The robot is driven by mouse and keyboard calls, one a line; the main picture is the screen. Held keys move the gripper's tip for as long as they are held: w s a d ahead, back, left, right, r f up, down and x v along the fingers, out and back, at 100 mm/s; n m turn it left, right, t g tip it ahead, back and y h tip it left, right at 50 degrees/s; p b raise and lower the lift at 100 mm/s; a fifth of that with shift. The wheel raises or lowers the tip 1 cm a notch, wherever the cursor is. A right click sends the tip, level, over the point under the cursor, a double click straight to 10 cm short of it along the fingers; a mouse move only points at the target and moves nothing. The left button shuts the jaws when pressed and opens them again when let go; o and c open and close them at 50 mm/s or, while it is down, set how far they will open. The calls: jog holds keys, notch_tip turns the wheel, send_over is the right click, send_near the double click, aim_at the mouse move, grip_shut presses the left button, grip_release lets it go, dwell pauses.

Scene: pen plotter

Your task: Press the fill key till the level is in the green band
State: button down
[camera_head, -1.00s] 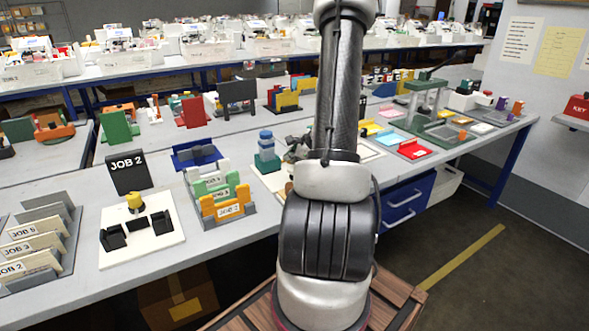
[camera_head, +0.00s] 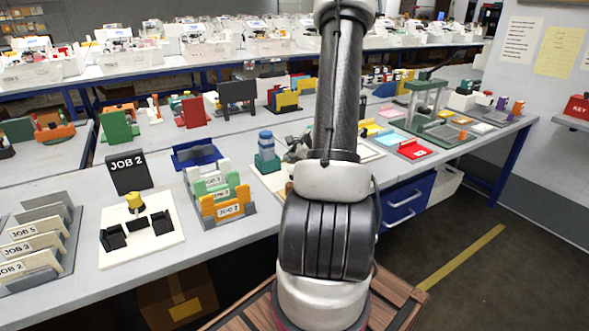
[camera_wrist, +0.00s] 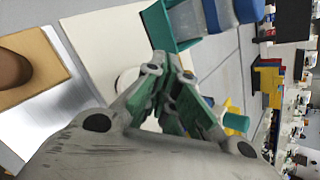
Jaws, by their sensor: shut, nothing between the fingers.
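My gripper (camera_wrist: 170,68) is shut and empty in the wrist view. Its fingertips are over a pale board (camera_wrist: 100,45), close to a teal holder (camera_wrist: 158,27) with a blue bottle (camera_wrist: 188,20). A white round piece (camera_wrist: 127,80) on the board is partly hidden by a finger; I cannot tell whether it is the fill key or whether I touch it. In the head view, the teal holder (camera_head: 267,164) and its blue bottle (camera_head: 266,143) stand left of my arm. My arm hides much of the station there. I cannot make out the level or the green band.
A brown cylinder (camera_wrist: 12,68) stands on a wooden plate (camera_wrist: 42,65) beside the board. Left of the station are green and orange JOB holders (camera_head: 230,208) and a white board with a yellow knob (camera_head: 133,201). A red tray (camera_head: 413,150) lies to the right.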

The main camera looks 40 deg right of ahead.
aim_at(292, 169)
jog(key=shift+f, duration=0.15)
jog(key=shift+f, duration=0.3)
jog(key=shift+f, duration=0.65)
dwell(0.7)
dwell(0.4)
jog(key=shift+r, duration=1.1)
jog(key=shift+r, duration=0.1)
jog(key=shift+r, duration=2.45)
